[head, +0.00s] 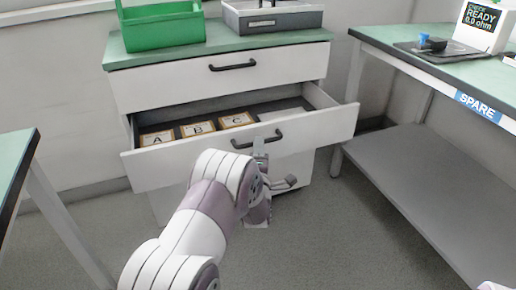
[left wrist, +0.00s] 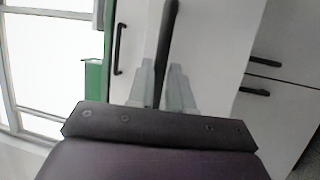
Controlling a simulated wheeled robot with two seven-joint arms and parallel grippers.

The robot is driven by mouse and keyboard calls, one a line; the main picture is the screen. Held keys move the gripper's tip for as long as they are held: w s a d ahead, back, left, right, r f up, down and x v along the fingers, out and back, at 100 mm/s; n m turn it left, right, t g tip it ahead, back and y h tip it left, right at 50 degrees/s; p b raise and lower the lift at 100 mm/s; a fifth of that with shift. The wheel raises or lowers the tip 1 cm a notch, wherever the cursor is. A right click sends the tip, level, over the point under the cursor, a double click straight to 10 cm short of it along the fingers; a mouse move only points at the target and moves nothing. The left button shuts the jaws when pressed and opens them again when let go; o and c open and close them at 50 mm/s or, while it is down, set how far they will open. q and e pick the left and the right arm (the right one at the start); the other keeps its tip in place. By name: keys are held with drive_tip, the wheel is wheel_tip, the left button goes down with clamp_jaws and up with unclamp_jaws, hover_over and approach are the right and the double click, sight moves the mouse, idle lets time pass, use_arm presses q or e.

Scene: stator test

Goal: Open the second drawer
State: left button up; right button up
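The cabinet's second drawer (head: 170,168) is pulled out, with its inside showing in the head view. Its dark bar handle (head: 243,143) is at the middle of the drawer front. My left gripper (head: 260,150) is at this handle. In the left wrist view its two grey fingers (left wrist: 166,85) stand one on each side of the dark handle (left wrist: 168,35), close against it. The contact faces are partly hidden. The top drawer (head: 160,84) is shut above. My right gripper is not in view.
Tiles lettered A (head: 157,138), B (head: 198,128) and C (head: 237,120) lie in the drawer. A bench (head: 440,60) with a lower shelf (head: 420,170) is at right. A table corner (head: 15,160) is at left.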

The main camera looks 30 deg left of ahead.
use_arm(q)
drive_tip(key=shift+o, duration=1.2)
drive_tip(key=p+v, duration=0.4)
drive_tip(key=v, duration=0.8)
drive_tip(key=shift+s, duration=0.3)
drive_tip(key=shift+d+f, duration=0.1)
